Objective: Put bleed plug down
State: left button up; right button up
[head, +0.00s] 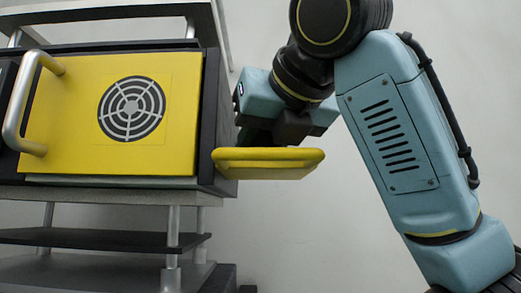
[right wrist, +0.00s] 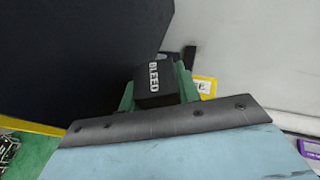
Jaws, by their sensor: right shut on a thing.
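The bleed plug (right wrist: 152,86) is a black block with "BLEED" in white letters. In the right wrist view it sits between the fingers of my right gripper (right wrist: 158,92), which is shut on it. In the head view my right gripper (head: 285,125) is beside the right side of the yellow-fronted unit (head: 75,115), just above and behind a yellow lever or handle (head: 268,163). I cannot tell whether the plug touches the unit. The plug is not clearly visible in the head view. My left gripper is not in view.
The unit's dark side panel (right wrist: 70,50) is close by in the right wrist view. A grey door handle (head: 22,105) is at the unit's left. Shelves (head: 90,238) lie below. A plain wall is behind.

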jog(key=shift+s, duration=0.1)
jog(key=shift+f, duration=0.1)
jog(key=o, duration=0.7)
jog(key=shift+s+r, duration=0.1)
jog(key=shift+r, duration=0.15)
jog(key=b+v, duration=0.1)
jog(key=v, duration=1)
jog(key=shift+s, duration=0.3)
jog(key=shift+d, duration=0.15)
